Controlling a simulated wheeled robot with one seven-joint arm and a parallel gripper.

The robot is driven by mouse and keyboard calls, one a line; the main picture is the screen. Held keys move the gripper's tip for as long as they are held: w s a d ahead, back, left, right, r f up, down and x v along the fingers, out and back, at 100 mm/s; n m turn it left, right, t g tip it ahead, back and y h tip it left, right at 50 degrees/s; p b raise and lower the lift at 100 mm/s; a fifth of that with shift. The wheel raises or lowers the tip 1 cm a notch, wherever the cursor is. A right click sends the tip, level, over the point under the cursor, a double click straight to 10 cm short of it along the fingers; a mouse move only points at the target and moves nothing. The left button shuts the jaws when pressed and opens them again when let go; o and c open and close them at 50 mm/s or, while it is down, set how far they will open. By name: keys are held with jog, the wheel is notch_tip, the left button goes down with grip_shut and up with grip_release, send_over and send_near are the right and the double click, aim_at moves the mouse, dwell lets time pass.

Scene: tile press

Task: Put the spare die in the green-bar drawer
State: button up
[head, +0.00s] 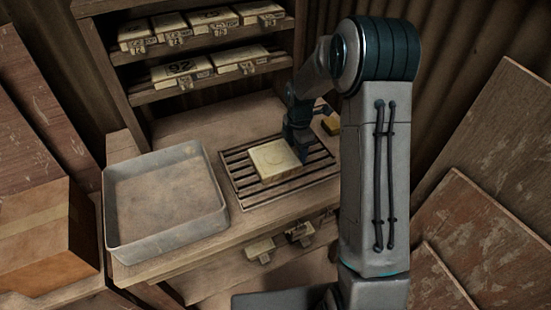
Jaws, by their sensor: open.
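A pale yellowish square block (276,160) with a faint round mark on top lies on a dark slatted rack (235,165) on the bench; it may be the spare die, but I cannot tell for sure. My gripper (300,152) is open, pointing down at the block's right rear edge; its fingertips are small and partly hidden, and I cannot tell whether they touch the block.
An empty-looking grey tray (214,205) stands left of the rack. A shelf unit (120,85) at the back holds several pale boxes with metal clasps. A cardboard box (45,235) is at left; boards lean at right.

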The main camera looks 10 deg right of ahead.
jog(key=shift+c, duration=0.3)
grip_shut()
jog(key=shift+w+r, duration=0.1)
jog(key=shift+r, duration=0.45)
jog(key=r, duration=0.2)
jog(key=d+r, duration=0.1)
jog(key=shift+s+r+b, duration=0.3)
jog(key=shift+b, duration=0.05)
jog(key=s+d+r+b, duration=0.1)
jog(key=s+d+r, duration=0.5)
jog(key=d, duration=0.2)
jog(key=shift+s+d+r, duration=0.15)
jog(key=shift+s+r, duration=0.05)
jog(key=shift+s, duration=0.15)
